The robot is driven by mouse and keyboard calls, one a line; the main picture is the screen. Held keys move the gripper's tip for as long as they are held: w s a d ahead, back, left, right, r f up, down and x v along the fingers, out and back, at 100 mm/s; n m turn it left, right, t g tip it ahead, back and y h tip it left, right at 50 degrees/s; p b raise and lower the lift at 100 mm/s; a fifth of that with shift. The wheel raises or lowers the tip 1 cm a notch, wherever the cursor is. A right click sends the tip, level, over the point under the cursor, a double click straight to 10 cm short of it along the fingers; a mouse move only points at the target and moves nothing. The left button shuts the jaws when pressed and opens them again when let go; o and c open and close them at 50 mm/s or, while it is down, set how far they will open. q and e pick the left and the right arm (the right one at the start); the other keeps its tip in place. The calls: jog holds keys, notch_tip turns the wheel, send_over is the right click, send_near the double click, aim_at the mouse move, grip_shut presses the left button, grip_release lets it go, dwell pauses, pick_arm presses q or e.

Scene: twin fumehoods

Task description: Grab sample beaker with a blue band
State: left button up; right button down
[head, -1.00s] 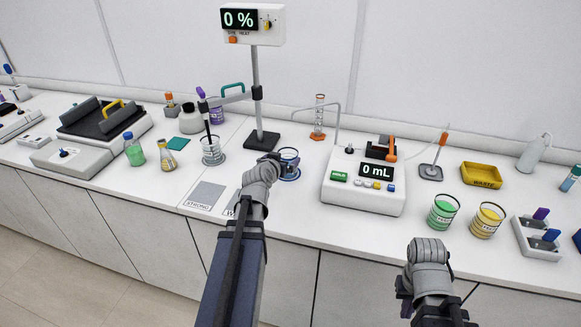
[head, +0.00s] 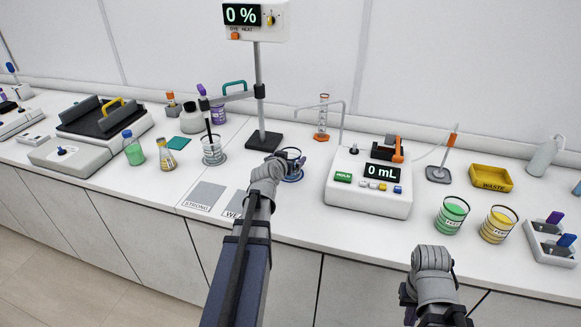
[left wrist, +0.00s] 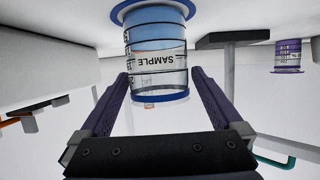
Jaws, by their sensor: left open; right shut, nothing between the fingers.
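The sample beaker (head: 294,166) stands on the bench just right of the stand's base, partly hidden by my left gripper. In the left wrist view, which is upside down, the beaker (left wrist: 155,40) has a SAMPLE label, blue rings and pale blue contents. My left gripper (head: 284,158) is open at the beaker. In the wrist view its two purple fingers (left wrist: 160,85) lie to either side of the beaker's rim end; I cannot tell whether they touch it. My right gripper (head: 408,300) is shut and empty in front of the bench, mostly hidden by its own wrist.
A stand with a 0 % display (head: 256,18) rises behind the beaker. A dispenser reading 0 mL (head: 368,190) is close on the right. A beaker with a dark rod (head: 212,152) is to the left. Green (head: 452,214) and yellow (head: 497,224) beakers stand further right.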

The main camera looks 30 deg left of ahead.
aim_at(293, 155)
pick_arm(q)
jog(key=b+x, duration=0.1)
jog(key=x, duration=0.3)
jog(key=shift+w+f, duration=0.15)
jog(key=shift+w, duration=0.1)
jog(key=shift+s, duration=0.1)
jog(key=shift+c, duration=0.6)
jog(key=c, duration=1.2)
